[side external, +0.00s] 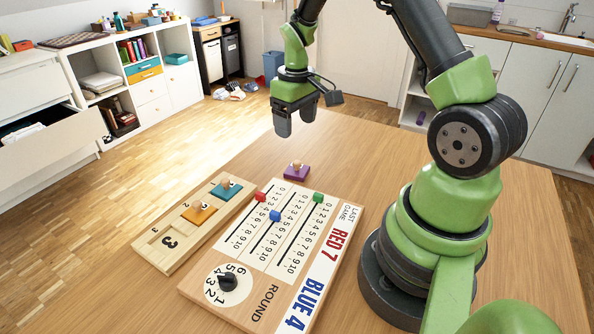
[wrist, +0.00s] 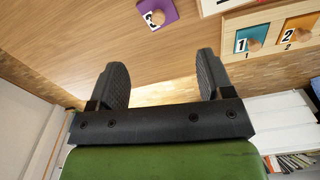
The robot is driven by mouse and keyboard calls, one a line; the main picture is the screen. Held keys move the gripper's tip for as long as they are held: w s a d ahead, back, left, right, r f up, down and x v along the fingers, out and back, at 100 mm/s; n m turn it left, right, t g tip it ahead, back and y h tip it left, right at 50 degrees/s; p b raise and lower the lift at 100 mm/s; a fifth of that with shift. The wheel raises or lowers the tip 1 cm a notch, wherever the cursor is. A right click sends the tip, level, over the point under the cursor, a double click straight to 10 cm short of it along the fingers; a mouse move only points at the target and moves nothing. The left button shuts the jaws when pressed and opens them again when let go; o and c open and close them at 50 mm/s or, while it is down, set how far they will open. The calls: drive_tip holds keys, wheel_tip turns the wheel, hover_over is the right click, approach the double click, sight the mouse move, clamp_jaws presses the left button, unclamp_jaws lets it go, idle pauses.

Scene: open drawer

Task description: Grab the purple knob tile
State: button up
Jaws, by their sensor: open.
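The purple knob tile (side external: 296,171) lies flat on the wooden table, just beyond the far end of the scoreboard, with a round wooden knob on top. It also shows in the wrist view (wrist: 165,11) at the top edge, partly cut off, with a white number square beside the knob. My gripper (side external: 296,122) is raised above the table's far part, higher than the tile and apart from it. In the wrist view its two dark fingers (wrist: 164,80) are spread with nothing between them, and the tile lies beyond the fingertips.
A wooden tray (side external: 165,262) holds a teal tile (side external: 226,189) and an orange tile (side external: 199,213); its slot marked 3 is empty. The scoreboard (side external: 262,275) with sliders and a black dial lies beside it. The table around the purple tile's far side is clear.

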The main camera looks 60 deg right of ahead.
hover_over(297, 162)
drive_tip(key=f, duration=0.5)
drive_tip(key=shift+d, duration=0.2)
drive_tip(key=shift+a+f, duration=0.2)
drive_tip(key=shift+f, duration=2.95)
drive_tip(key=c, duration=0.6)
